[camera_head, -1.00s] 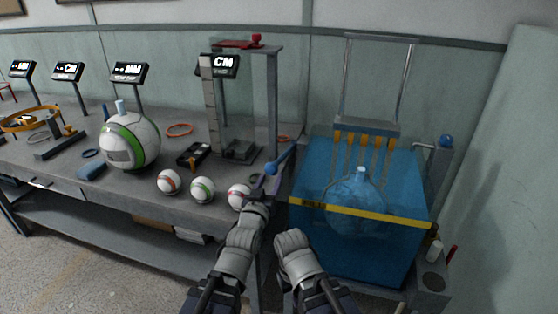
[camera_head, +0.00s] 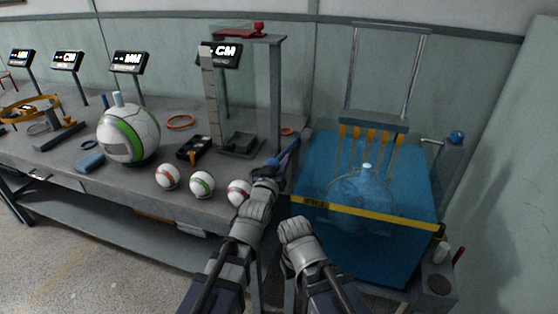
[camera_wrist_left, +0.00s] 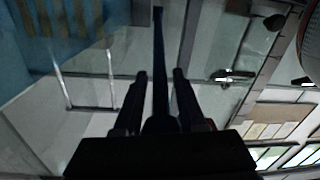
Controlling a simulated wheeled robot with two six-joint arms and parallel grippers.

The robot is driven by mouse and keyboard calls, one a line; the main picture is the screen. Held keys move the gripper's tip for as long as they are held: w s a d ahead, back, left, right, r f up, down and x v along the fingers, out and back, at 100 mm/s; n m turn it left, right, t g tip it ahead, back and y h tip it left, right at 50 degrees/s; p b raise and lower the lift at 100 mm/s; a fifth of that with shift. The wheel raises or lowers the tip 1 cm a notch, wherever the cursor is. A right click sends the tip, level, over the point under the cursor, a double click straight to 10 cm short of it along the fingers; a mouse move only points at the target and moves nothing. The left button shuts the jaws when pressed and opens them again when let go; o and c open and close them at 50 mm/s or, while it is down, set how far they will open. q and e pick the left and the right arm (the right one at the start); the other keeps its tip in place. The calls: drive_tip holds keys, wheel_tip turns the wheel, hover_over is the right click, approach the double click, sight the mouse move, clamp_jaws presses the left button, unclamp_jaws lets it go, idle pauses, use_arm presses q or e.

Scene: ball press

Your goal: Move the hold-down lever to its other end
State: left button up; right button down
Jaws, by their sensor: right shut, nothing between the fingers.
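A blue bar-shaped lever (camera_head: 288,152) sticks up at a slant between the bench and the blue tank. My left gripper (camera_head: 268,171) is at its lower end. In the left wrist view a dark bar (camera_wrist_left: 160,55), seemingly this lever, runs between the two fingers of my left gripper (camera_wrist_left: 159,75). Gaps show on both sides of the bar, so the fingers look open around it. The lever's pivot is hidden. My right gripper (camera_head: 294,228) is shut and empty, low in front of the tank.
The blue tank (camera_head: 350,255) has a yellow band and a clear round vessel (camera_head: 362,195) inside. Several balls, including a striped small ball (camera_head: 238,192), and a gauge frame (camera_head: 276,100) are on the bench (camera_head: 130,190).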

use_arm(q)
clamp_jaws()
idle(1.1)
